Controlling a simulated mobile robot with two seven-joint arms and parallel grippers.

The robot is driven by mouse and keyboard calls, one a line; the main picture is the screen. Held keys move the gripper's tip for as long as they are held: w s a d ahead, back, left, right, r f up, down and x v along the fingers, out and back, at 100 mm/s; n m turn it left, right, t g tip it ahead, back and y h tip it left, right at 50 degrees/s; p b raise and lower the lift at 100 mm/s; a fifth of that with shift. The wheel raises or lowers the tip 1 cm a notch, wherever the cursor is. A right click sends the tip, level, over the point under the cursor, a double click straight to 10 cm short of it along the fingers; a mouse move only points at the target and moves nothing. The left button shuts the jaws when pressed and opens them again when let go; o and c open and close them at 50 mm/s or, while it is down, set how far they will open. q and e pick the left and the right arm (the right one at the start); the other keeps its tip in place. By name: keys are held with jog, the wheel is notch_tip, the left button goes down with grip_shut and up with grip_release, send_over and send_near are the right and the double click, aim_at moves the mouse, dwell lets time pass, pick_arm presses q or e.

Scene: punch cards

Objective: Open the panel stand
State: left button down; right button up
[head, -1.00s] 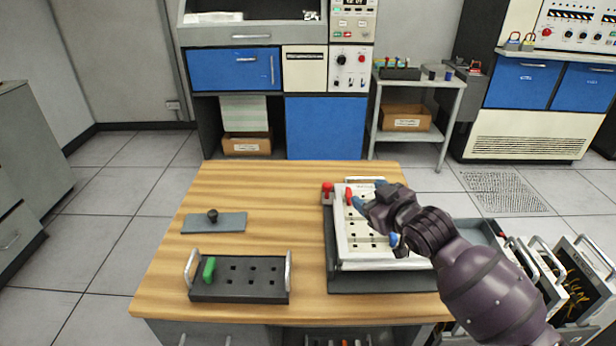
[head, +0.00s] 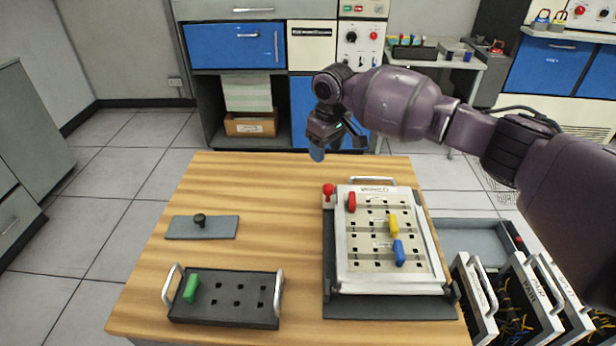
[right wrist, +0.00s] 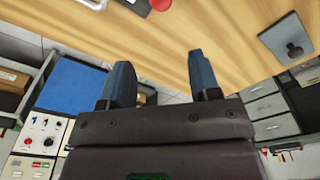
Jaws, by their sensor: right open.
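The panel stand (head: 390,306) is a dark base on the right part of the wooden table. A white panel (head: 362,258) with rows of holes lies on it, with a red peg (head: 352,202), a yellow peg (head: 393,226) and a blue peg (head: 399,253). A red ball knob (head: 328,190) stands at the stand's far left corner; it also shows at the top of the right wrist view (right wrist: 160,4). My right gripper (head: 322,150) is open and empty, above the table's far edge and beyond the knob. Its blue fingers show apart in the right wrist view (right wrist: 158,72). My left gripper is out of view.
A dark peg block (head: 228,310) with a green peg (head: 191,287) and two handles stands at the table's front left. A grey plate (head: 180,228) with a black knob lies behind it. Several wired panels (head: 520,295) stand upright right of the table. The table's middle is clear.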

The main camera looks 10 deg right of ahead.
aim_at(329, 187)
jog(key=shift+g, duration=0.5)
jog(key=f, duration=0.3)
jog(key=s+f+b, duration=0.1)
jog(key=f, duration=0.5)
jog(key=shift+s+d+f+b, duration=0.1)
jog(key=shift+s+d+b, duration=0.15)
jog(key=shift+s+b, duration=0.15)
jog(key=shift+f, duration=0.55)
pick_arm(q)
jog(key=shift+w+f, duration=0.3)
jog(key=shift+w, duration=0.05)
pick_arm(e)
jog(key=shift+f, duration=0.15)
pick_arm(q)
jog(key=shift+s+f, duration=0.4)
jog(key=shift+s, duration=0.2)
pick_arm(e)
grip_shut()
